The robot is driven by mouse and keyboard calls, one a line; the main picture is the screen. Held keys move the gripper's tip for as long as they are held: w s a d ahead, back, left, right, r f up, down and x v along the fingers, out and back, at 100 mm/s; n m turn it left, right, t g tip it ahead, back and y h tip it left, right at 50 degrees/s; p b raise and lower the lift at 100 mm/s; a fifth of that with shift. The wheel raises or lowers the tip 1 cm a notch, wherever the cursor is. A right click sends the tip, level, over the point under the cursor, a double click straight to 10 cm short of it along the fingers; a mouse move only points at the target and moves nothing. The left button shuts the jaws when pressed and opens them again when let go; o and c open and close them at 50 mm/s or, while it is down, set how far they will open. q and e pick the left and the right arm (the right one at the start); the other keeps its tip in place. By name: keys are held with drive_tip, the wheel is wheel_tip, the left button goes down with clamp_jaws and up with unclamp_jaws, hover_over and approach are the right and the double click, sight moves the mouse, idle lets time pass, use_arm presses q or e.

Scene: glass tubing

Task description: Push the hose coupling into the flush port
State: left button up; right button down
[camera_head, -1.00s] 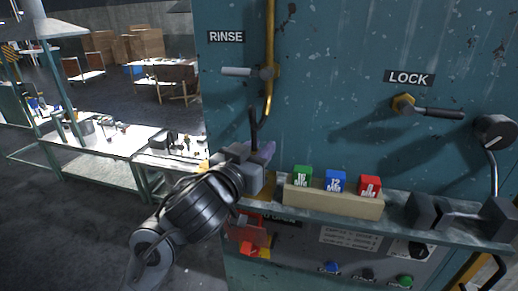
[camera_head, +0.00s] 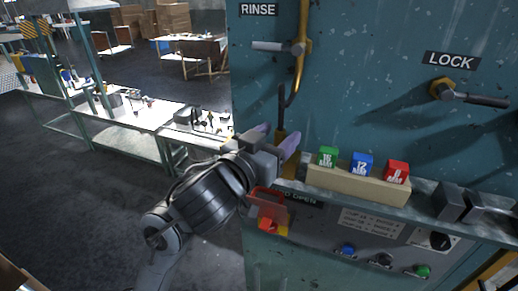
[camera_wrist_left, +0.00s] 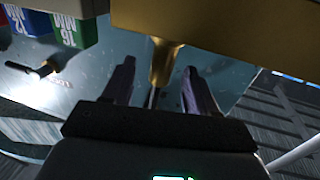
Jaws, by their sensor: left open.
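My left gripper (camera_head: 277,137) is open in front of the teal panel. Its two purple fingers stand apart on either side of a dark upright stem (camera_head: 282,100) with a brownish lower part. In the left wrist view, a tapered brass piece (camera_wrist_left: 165,62) with a thin dark rod below it shows between the open fingers (camera_wrist_left: 160,88); I cannot see finger contact. A brass pipe (camera_head: 302,65) runs down the panel beside the stem. I cannot tell for certain which piece is the hose coupling or where the flush port is. My right gripper is not in view.
Green (camera_head: 327,157), blue (camera_head: 361,165) and red (camera_head: 396,172) blocks sit in a beige holder (camera_head: 355,186) on the ledge, right of my gripper. Dark blocks (camera_head: 452,201) stand farther right. A RINSE handle (camera_head: 270,46) and LOCK handle (camera_head: 475,98) project above.

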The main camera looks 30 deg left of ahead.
use_arm(q)
drive_tip(key=s+a+p, duration=0.1)
drive_tip(key=s+p, duration=0.1)
drive_tip(key=s, duration=0.5)
drive_tip(key=shift+p, duration=0.3)
